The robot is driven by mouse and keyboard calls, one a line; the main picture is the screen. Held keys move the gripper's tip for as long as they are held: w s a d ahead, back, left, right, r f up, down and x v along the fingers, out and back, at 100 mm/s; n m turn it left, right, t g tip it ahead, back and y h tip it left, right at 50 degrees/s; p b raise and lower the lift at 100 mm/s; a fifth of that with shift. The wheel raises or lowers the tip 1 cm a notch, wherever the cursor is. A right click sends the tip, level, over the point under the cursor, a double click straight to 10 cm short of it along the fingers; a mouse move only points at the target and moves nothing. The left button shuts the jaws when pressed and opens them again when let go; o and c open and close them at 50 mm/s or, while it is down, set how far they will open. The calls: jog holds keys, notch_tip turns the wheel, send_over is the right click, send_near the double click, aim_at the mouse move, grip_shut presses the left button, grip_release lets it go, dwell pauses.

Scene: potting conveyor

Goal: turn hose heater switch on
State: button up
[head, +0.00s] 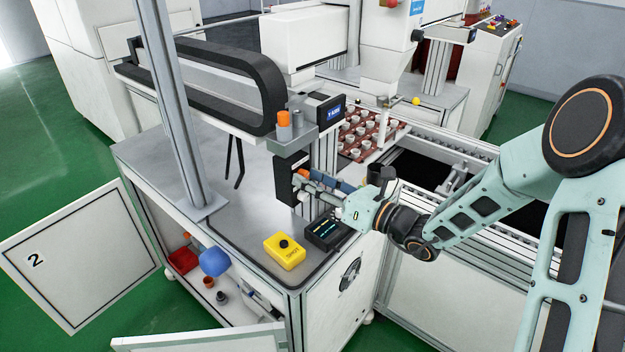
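A black upright box (282,182) is fixed to the metal post on the machine table. A small orange part (302,173) shows at its right face, beside my fingertips. I cannot tell for certain whether this is the hose heater switch, and no label or on/off position is readable. My gripper (303,181) reaches in from the right, with its fingertips at or very near the box. It is too small and partly overlapped to tell whether it touches the box or how far its fingers are apart.
A post (172,100) and a black cable chain (262,75) stand left and above. A tray of small pots (372,132) lies behind. The table's left part is clear.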

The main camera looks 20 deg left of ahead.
jog(key=shift+d, duration=0.1)
jog(key=v, duration=1.1)
jog(key=shift+s+d, duration=0.2)
jog(key=shift+d, duration=0.15)
